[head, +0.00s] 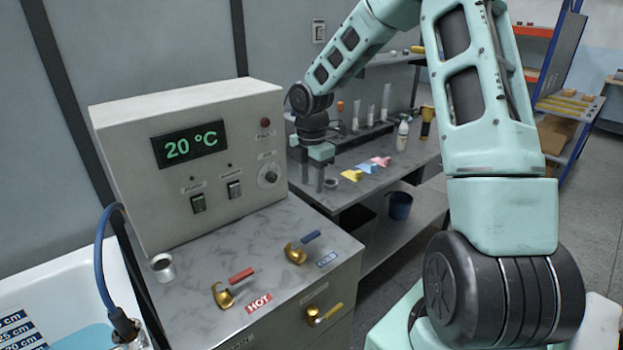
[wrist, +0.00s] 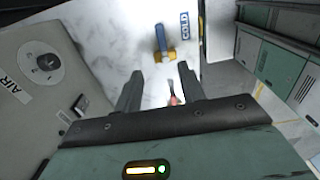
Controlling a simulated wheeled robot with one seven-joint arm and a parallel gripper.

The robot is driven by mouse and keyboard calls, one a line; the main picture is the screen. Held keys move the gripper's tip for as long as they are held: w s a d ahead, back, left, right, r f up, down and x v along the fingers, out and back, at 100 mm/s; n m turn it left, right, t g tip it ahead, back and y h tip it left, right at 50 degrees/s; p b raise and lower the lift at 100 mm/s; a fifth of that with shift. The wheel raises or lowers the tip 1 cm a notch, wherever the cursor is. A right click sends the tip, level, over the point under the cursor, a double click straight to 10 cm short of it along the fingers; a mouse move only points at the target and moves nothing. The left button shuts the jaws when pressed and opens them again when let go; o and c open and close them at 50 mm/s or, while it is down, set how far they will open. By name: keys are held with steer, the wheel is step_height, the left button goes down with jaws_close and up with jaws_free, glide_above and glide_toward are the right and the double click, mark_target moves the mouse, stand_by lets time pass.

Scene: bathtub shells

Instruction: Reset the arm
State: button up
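My gripper (head: 313,178) hangs from my bent arm with its fingers pointing down, above the right back part of the control cabinet's marbled top (head: 290,225). In the wrist view the two dark fingers (wrist: 159,74) stand apart, with a clear gap and nothing held between them. The cold valve with its blue lever (head: 303,243) is below and apart from the gripper; its blue lever also shows in the wrist view (wrist: 160,38), beyond the fingertips. A small reddish item (wrist: 175,99) shows between the fingers near the palm; I cannot tell what it is.
The control box (head: 200,175) with a 20 °C display stands left of the gripper. A workbench (head: 400,165) with bottles and coloured pieces lies behind. A tub (head: 65,285) is at left.

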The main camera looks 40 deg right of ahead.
steer(key=shift+r, duration=0.35)
stand_by(0.3)
steer(key=s+a+m+b, duration=0.2)
steer(key=s+a, duration=0.2)
steer(key=a, duration=0.6)
steer(key=s+a+m+b, duration=0.15)
steer(key=s+a, duration=0.25)
steer(key=a, duration=0.7)
steer(key=s+a+m+b, duration=0.1)
steer(key=s+a+m, duration=0.2)
steer(key=s, duration=0.6)
steer(key=s+a+m+b, duration=0.1)
steer(key=s+a+m, duration=0.2)
steer(key=s+a, duration=0.5)
steer(key=s, duration=0.2)
steer(key=shift+s+y, duration=0.3)
steer(key=shift+f+m, duration=0.1)
steer(key=shift+m, duration=0.15)
